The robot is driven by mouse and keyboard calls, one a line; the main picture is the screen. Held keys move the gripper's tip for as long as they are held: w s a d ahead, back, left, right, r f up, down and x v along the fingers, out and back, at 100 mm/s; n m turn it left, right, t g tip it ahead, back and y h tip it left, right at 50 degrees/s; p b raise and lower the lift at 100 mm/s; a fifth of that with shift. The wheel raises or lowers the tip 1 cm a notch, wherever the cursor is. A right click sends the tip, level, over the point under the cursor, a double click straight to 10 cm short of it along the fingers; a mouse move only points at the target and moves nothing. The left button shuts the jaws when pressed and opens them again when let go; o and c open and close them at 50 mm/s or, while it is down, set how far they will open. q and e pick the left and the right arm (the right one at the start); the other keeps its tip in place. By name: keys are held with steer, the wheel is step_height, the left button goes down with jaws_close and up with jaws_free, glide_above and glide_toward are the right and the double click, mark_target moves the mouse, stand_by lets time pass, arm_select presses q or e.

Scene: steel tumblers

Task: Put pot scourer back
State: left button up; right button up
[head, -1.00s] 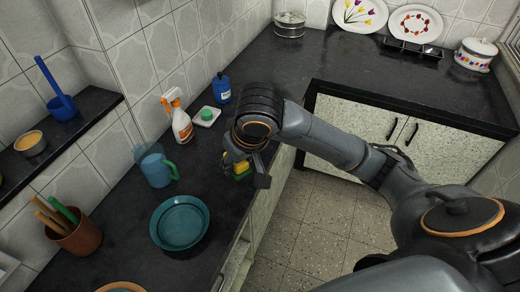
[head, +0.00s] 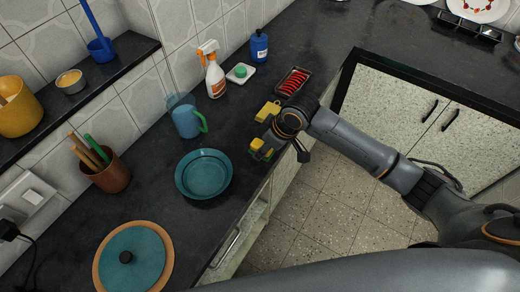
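A small yellow and green block, which looks like the pot scourer (head: 257,146), shows at the fingers of my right gripper (head: 278,150). The gripper seems shut on it, near the front edge of the dark counter. The fingers partly hide it, and I cannot see whether it touches the counter. A yellow piece (head: 267,110) lies on the counter just behind the gripper. A black tray (head: 306,74) with red stripes inside stands farther back. My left gripper is not in view.
A teal bowl (head: 204,173), blue mug (head: 187,121), spray bottle (head: 215,77), green block on a white dish (head: 240,73) and blue bottle (head: 259,46) stand on the counter. A terracotta holder (head: 112,176) and round lid (head: 132,259) are at left.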

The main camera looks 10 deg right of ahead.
steer(key=w+f, duration=0.3)
steer(key=f, duration=0.1)
steer(key=shift+w+a, duration=0.1)
steer(key=shift+a, duration=0.2)
steer(key=shift+f, duration=1.4)
steer(key=shift+f, duration=0.15)
steer(key=o, duration=1.1)
steer(key=v, duration=1.2)
steer(key=shift+r, duration=0.2)
